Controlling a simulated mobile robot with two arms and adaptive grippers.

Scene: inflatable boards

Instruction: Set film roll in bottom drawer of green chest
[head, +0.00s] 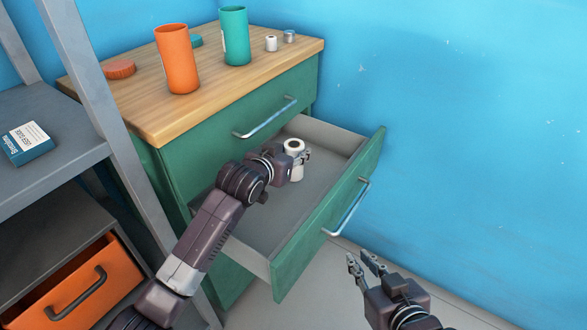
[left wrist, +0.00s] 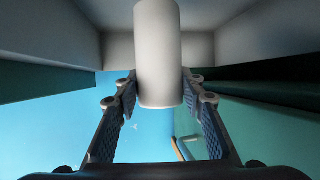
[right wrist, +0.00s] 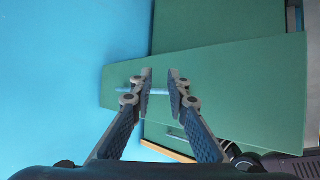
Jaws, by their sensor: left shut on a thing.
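The film roll (head: 294,172), a white cylinder with a dark hole in its top, stands upright in my left gripper (head: 303,156). The left wrist view shows the roll (left wrist: 157,50) between the two fingers (left wrist: 160,90). The green chest (head: 170,175) has its upper drawer (head: 225,115) closed. The drawer below it (head: 320,225) is pulled out and looks empty inside. The roll is over or inside this open drawer; whether it touches the floor is unclear. My right gripper (head: 364,262) is open and empty, outside the drawer front; its fingers (right wrist: 161,85) show apart.
On the wooden top stand an orange cup (head: 177,60), a teal cup (head: 235,38), a red lid (head: 119,69) and two small items (head: 271,43). A grey shelf (head: 50,120) on the left holds a blue box (head: 27,143) and an orange drawer (head: 80,285). The blue wall is close on the right.

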